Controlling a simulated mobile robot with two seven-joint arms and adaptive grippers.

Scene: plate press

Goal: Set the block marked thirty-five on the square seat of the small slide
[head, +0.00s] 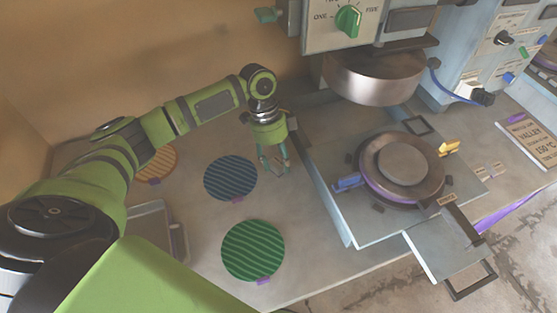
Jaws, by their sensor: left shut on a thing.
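My left gripper (273,163) points down over the bench, between the blue striped disc and the press bed. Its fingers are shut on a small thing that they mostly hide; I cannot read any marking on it. No block clearly marked thirty-five shows elsewhere. A small slide (430,256) with a dark handle juts from the front of the press bed. A dark square outline (417,125) lies on the bed behind the round plate; I cannot tell whether it is the square seat. The right gripper is not in view.
A round plate (398,166) sits on the press bed under the raised metal head (374,82). Blue striped (230,178), green striped (252,249) and orange (158,162) discs lie on the bench. A grey tray (178,242) is partly hidden by my arm. A sign (527,139) lies at right.

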